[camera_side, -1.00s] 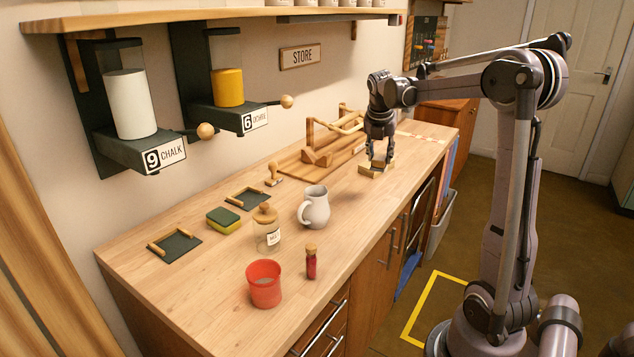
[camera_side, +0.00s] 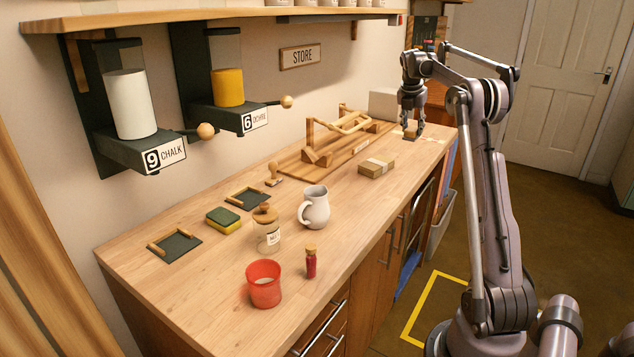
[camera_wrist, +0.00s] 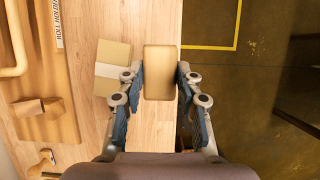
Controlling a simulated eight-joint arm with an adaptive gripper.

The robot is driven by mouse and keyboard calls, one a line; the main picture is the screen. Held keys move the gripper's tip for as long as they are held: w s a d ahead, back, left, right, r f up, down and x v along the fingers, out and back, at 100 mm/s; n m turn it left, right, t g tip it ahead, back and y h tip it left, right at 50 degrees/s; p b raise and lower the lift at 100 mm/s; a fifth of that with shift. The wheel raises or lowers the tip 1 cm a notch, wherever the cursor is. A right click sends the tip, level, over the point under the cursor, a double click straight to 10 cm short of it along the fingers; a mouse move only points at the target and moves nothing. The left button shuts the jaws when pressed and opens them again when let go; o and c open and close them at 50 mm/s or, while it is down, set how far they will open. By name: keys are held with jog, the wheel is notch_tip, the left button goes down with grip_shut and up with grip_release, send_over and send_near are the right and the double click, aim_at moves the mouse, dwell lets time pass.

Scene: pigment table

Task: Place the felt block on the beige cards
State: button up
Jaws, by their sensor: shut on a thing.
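My gripper (camera_side: 411,127) is shut on the felt block (camera_wrist: 160,72), a tan block with rounded corners seen between the fingertips in the wrist view. The block also shows as a small brown shape (camera_side: 411,132) under my gripper in the side view, partly hidden by the fingers. The beige cards (camera_side: 377,166) lie as a banded stack on the counter, to the left of and nearer than my gripper. In the wrist view the cards (camera_wrist: 112,54) are left of the block, apart from it, with a pale band across them. I cannot tell the block's exact height above the counter.
A wooden roll holder (camera_side: 340,137) stands behind the cards. A white box (camera_side: 385,104) is behind my gripper. A grey jug (camera_side: 315,207) stands nearer on the counter (camera_side: 345,240). The counter's front edge runs close to the right of the cards.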

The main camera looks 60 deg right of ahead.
jog(key=w+f, duration=0.2)
jog(key=w, duration=0.1)
jog(key=w+a+f, duration=0.1)
jog(key=w+f, duration=0.1)
jog(key=w, duration=0.2)
jog(key=w+f, duration=0.2)
jog(key=w, duration=0.1)
jog(key=shift+w+a+f, duration=0.15)
jog(key=shift+a, duration=0.15)
jog(key=shift+f, duration=2.05)
jog(key=shift+f, duration=0.1)
jog(key=o, duration=1.1)
jog(key=shift+o, duration=0.2)
